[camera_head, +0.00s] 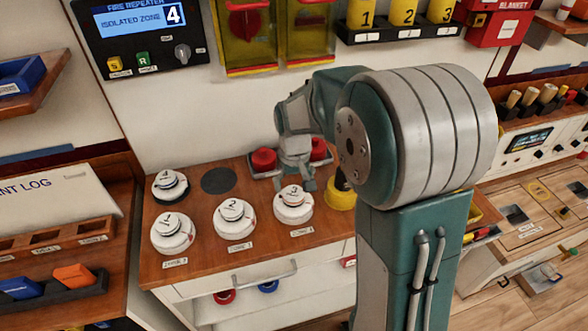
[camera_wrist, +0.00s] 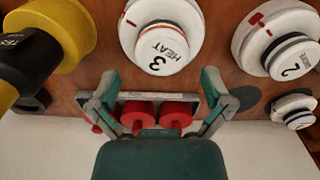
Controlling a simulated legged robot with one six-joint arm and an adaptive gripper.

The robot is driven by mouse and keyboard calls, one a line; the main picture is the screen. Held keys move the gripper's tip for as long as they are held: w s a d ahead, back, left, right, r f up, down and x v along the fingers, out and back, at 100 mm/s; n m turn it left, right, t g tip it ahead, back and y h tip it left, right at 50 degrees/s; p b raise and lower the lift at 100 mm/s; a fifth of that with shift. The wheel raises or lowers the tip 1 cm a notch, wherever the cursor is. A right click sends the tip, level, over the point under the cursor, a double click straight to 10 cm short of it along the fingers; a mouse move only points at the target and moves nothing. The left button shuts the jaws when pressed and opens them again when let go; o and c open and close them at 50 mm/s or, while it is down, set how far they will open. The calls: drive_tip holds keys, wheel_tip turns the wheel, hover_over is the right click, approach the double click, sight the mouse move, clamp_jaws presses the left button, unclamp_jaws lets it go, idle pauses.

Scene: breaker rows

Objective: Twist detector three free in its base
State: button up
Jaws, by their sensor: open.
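Detector three (camera_head: 292,204) is a white round unit marked 3 on the wooden counter, at the right end of the front row. In the wrist view it shows upside down at top centre (camera_wrist: 160,45), with the word HEAT and a red mark on its white base. My gripper (camera_head: 296,184) is just behind detector three in the head view, pointing down. In the wrist view my gripper (camera_wrist: 160,78) has its two fingers spread wide with nothing between them. Detector three lies past the fingertips, apparently untouched. How high the fingers are above the counter is hard to tell.
Detector two (camera_head: 234,222) and detector one (camera_head: 172,232) stand left of detector three; another detector (camera_head: 170,186) is behind. Red cylinders (camera_wrist: 175,114) sit in a tray below my gripper. A yellow round item (camera_head: 341,195) stands close right. A dark disc (camera_head: 218,180) lies flat.

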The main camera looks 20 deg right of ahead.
sight(293, 192)
drive_tip(key=f, duration=0.3)
drive_tip(key=shift+a+f, duration=0.2)
drive_tip(key=shift+f, duration=0.35)
drive_tip(key=shift+d, duration=0.1)
drive_tip(key=c, duration=1)
drive_tip(key=n, duration=0.6)
drive_tip(key=shift+s+n, duration=0.1)
drive_tip(key=shift+n, duration=0.2)
drive_tip(key=shift+c, duration=0.2)
drive_tip(key=o, duration=1)
drive_tip(key=shift+o, duration=0.2)
